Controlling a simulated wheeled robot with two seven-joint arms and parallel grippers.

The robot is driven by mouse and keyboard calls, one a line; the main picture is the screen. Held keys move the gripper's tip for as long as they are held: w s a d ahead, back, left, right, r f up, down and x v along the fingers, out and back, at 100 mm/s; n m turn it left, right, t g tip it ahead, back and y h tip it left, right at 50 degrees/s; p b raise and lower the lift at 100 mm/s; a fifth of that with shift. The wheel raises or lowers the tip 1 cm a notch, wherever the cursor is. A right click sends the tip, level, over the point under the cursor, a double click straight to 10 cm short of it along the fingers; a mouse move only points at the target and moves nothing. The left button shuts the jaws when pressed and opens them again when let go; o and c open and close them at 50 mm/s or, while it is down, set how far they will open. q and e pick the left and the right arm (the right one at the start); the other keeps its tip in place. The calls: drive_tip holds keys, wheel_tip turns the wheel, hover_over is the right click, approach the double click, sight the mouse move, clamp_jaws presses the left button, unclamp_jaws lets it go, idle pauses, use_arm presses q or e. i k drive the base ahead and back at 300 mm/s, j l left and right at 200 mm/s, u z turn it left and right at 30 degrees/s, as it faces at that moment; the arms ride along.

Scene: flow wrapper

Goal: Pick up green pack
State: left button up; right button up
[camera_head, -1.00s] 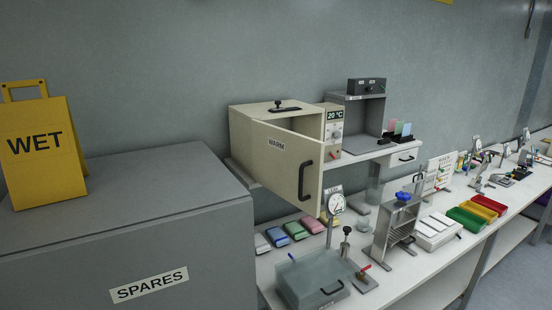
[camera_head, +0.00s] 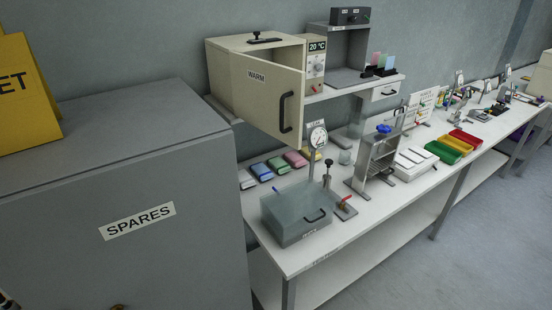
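The green pack (camera_head: 278,165) lies flat on the white bench, in a slanting row of small coloured packs. It sits between a blue pack (camera_head: 261,172) and a pink pack (camera_head: 295,159), behind a clear grey box. Neither gripper can be made out in the head view. Only small dark and orange bits show at the bottom left edge, too little to identify.
A grey SPARES cabinet (camera_head: 120,160) stands left of the bench. A cream WARM box (camera_head: 225,75) has its door (camera_head: 268,95) open above the packs. Floor at right is clear.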

sight(278, 164)
drive_tip(key=i+l, duration=0.45)
drive_tip(key=l, duration=0.3)
drive_tip(key=i+l+u, duration=0.1)
drive_tip(key=i+l, duration=0.35)
drive_tip(key=l, duration=0.3)
